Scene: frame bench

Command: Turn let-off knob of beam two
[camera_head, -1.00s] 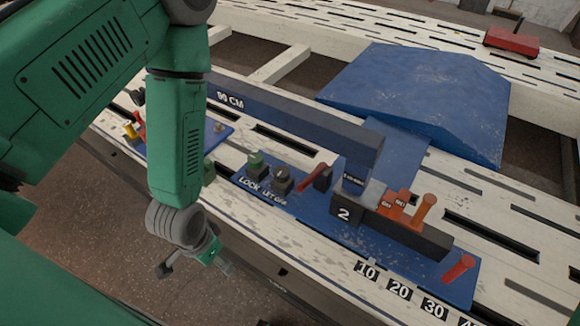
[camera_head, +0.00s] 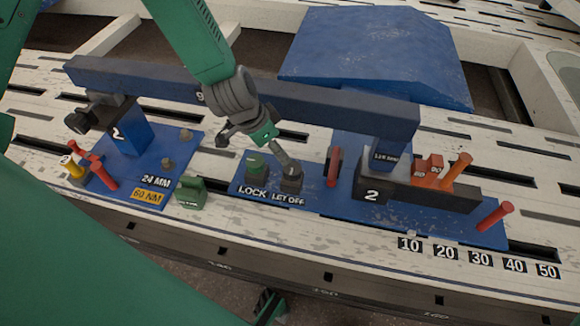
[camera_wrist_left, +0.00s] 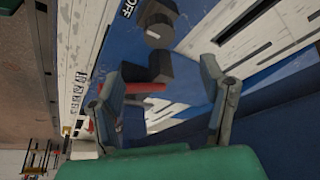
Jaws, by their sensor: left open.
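The let-off knob (camera_head: 291,178) is a grey round knob on a dark base, above the "LET OFF" label on beam two's blue plate. In the left wrist view the grey knob (camera_wrist_left: 157,32) lies beyond the fingertips, near the middle of the gap. My left gripper (camera_head: 262,148) is open and empty, just above and behind the knob. One finger overlaps the knob's upper edge in the head view; I cannot tell whether it touches. A green and black part (camera_head: 268,305) at the bottom edge may be my right gripper.
A red lever (camera_head: 333,168) stands right of the knob. The long blue beam (camera_head: 330,108) passes behind the left gripper. A number 2 block (camera_head: 373,194) with orange weights is farther right. A small green block (camera_head: 190,192) sits to the left.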

